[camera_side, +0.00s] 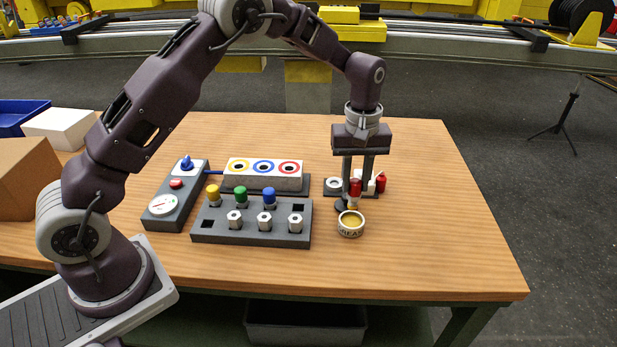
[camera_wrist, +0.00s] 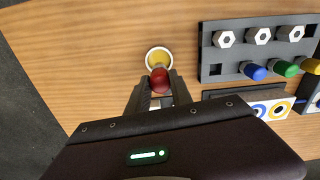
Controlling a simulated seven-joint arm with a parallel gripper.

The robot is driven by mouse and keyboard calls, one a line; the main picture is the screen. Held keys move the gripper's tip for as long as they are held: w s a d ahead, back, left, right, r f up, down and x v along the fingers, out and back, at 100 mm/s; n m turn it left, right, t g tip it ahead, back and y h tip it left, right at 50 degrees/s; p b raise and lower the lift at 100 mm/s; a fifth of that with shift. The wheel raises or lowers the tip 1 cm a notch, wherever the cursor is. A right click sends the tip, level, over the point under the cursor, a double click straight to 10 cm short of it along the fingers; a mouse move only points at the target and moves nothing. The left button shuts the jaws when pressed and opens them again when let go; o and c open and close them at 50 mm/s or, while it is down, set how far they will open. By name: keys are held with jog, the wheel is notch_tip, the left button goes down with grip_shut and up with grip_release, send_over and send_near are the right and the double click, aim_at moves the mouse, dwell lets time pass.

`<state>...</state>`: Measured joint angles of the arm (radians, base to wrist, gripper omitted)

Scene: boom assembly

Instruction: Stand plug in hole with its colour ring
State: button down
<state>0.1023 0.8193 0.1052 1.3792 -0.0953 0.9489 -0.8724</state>
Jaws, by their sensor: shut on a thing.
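My gripper (camera_side: 355,190) points straight down and is shut on a red plug (camera_side: 354,187), held upright. In the wrist view the red plug (camera_wrist: 159,80) shows between the fingertips. Its lower end is just above or at the far rim of the grease tin (camera_side: 350,230); I cannot tell if it touches. A white block (camera_side: 262,181) to the left has holes with yellow (camera_side: 239,166), blue (camera_side: 263,166) and red (camera_side: 290,168) rings. The holes look empty. Yellow (camera_side: 213,192), green (camera_side: 240,194) and blue (camera_side: 269,195) plugs stand in a dark rack (camera_side: 250,238).
A small fixture with a white ring (camera_side: 334,184) and a red cylinder (camera_side: 381,182) are beside my fingers. The table's right side is clear.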

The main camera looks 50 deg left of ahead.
jog(key=a+r+n, duration=0.2)
jog(key=a+n, duration=0.1)
jog(key=a, duration=0.8)
jog(key=a+r+n, duration=0.3)
jog(key=a, duration=0.8)
jog(key=shift+s+a+f, duration=0.1)
jog(key=shift+s+f, duration=0.1)
jog(key=shift+f, duration=0.95)
jog(key=shift+s+a+f, duration=0.1)
jog(key=shift+s+f, duration=0.05)
jog(key=shift+f, duration=1)
jog(key=shift+f, duration=0.85)
jog(key=shift+f, duration=0.75)
jog(key=c, duration=1.1)
grip_release()
jog(key=shift+o, duration=0.2)
